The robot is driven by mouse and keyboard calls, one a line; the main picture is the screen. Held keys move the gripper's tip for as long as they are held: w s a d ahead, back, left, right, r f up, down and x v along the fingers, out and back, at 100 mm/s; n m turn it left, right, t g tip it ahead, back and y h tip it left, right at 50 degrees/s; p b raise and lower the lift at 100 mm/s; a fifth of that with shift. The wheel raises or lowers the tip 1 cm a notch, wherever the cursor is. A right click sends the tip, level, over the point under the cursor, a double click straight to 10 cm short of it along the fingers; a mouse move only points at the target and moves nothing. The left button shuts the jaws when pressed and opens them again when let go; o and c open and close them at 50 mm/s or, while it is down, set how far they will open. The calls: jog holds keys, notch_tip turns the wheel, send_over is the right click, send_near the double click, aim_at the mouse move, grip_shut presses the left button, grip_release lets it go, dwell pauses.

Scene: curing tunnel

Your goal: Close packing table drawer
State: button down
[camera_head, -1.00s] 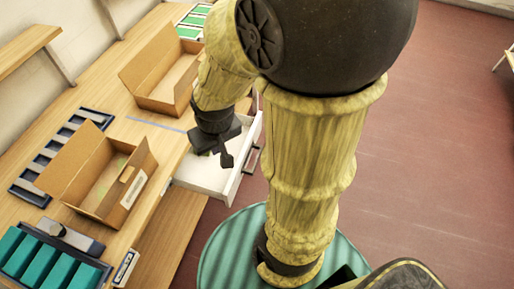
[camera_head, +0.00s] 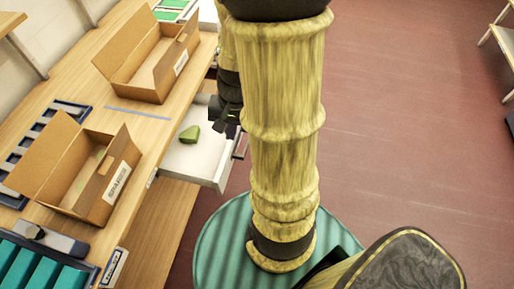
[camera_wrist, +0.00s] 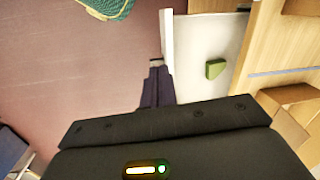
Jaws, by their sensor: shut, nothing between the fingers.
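The white packing table drawer (camera_head: 207,162) stands pulled out from under the wooden table (camera_head: 165,127). A green block (camera_head: 190,133) lies inside it. The drawer's dark handle (camera_head: 241,146) is on its outer front, partly hidden by my arm. My gripper (camera_head: 231,127) is shut and empty, close to the drawer's front near the handle; my arm partly hides it. In the wrist view, my shut fingers (camera_wrist: 156,84) lie just outside the drawer's front panel (camera_wrist: 167,35), and the green block (camera_wrist: 215,68) shows inside. I cannot tell whether the fingers touch the drawer.
Two open cardboard boxes, one nearer (camera_head: 103,203) and one farther (camera_head: 160,85), stand on the table. A tray of teal items (camera_head: 45,262) sits at the near left. The red floor (camera_head: 410,140) to the right is clear, with a shelf (camera_head: 500,45) at the far right.

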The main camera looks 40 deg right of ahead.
jog(key=s+d+f+m+t+y+b, duration=0.2)
jog(key=d+f+m+t+b, duration=0.1)
jog(key=d+f+m+b, duration=0.3)
jog(key=s+d+f+m+t+y+b, duration=0.1)
jog(key=d+f+m+b, duration=0.4)
jog(key=d+f+m, duration=0.5)
jog(key=d+m+t+y, duration=0.1)
jog(key=d+m+t, duration=0.1)
jog(key=d+m, duration=0.1)
jog(key=shift+s+d+m+b, duration=0.25)
jog(key=shift+s+m+b, duration=0.1)
jog(key=shift+m+b, duration=0.05)
jog(key=shift+f, duration=0.1)
jog(key=w+a+f+b, duration=0.2)
jog(key=w+a+f, duration=0.5)
jog(key=w, duration=0.1)
jog(key=shift+w, duration=0.4)
